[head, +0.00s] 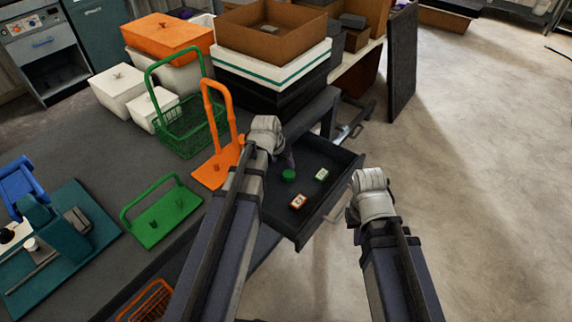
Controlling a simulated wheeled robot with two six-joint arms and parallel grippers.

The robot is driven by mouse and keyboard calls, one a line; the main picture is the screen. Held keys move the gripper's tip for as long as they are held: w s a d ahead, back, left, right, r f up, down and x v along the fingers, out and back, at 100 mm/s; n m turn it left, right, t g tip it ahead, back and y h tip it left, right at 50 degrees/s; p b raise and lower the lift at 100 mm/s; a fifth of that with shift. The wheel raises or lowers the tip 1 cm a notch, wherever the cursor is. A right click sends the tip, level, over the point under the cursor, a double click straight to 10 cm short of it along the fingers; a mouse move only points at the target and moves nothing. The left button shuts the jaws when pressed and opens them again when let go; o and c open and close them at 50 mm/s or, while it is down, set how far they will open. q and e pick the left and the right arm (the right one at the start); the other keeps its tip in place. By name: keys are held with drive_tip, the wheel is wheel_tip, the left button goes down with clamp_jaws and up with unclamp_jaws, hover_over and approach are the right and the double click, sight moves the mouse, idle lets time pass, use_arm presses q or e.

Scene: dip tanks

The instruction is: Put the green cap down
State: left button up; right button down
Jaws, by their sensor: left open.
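The green cap (288,175) lies in the open dark drawer (343,190), towards its left side. My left gripper (287,163) is open, just above and behind the cap in the picture, partly hidden by its own wrist. I cannot tell whether it touches the cap. My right gripper (351,214) is beside the drawer's right front corner, mostly hidden behind its wrist, and its jaws cannot be made out.
Two small boxes, one green and white (321,174) and one red and white (298,202), lie in the drawer near the cap. An orange handled plate (213,172), a green handled plate (165,216) and a green basket (184,130) stand on the bench. Open floor lies right.

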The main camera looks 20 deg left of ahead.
use_arm(q)
drive_tip(key=s+d+f+m+g+y, duration=0.1)
drive_tip(key=s+d+g, duration=0.3)
drive_tip(key=s+d, duration=1.1)
drive_tip(key=s+m+y, duration=0.1)
drive_tip(key=s, duration=0.3)
drive_tip(key=shift+s+d+f+g, duration=0.2)
drive_tip(key=shift+d+f+g, duration=0.1)
drive_tip(key=shift+g, duration=0.1)
